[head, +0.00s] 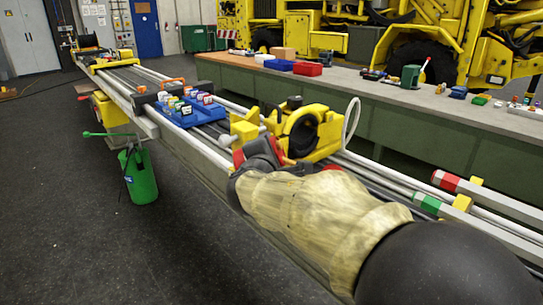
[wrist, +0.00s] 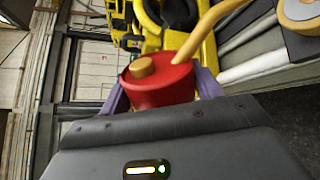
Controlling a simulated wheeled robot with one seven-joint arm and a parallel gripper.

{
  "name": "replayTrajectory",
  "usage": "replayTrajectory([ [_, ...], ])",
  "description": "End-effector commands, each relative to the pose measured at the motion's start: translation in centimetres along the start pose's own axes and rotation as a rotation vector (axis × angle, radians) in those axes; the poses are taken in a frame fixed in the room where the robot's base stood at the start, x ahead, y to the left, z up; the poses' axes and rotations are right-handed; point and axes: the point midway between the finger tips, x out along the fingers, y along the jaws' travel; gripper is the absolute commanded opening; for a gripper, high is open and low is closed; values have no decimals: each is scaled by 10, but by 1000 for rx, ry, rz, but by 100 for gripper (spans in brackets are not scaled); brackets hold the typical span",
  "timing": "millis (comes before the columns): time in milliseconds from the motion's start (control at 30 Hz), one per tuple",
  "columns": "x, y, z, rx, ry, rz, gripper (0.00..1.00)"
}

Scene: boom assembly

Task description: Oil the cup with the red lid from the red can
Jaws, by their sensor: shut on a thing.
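A red can (wrist: 158,92) with a tan cap and a long tan spout sits between the purple fingers of my gripper (wrist: 162,86) in the wrist view. The gripper is shut on it. In the head view my gripper (head: 262,152) is beside the yellow bracket with a black ring (head: 301,131); only a bit of red shows there, and my sleeved arm hides much. I cannot clearly make out the cup with the red lid.
The long boom with rails (head: 190,142) runs from back left to front right. Bars with a red band (head: 446,181) and a green band (head: 427,203) lie at right. A workbench (head: 345,83) with tools stands behind.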

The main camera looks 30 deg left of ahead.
Motion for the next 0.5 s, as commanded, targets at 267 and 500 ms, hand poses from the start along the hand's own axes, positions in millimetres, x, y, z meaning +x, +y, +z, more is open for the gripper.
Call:
replayTrajectory([
  [267, 0, 0, 0, 0, -1, 1, 37],
  [500, 1, -5, -6, -42, -7, 0, 37],
])
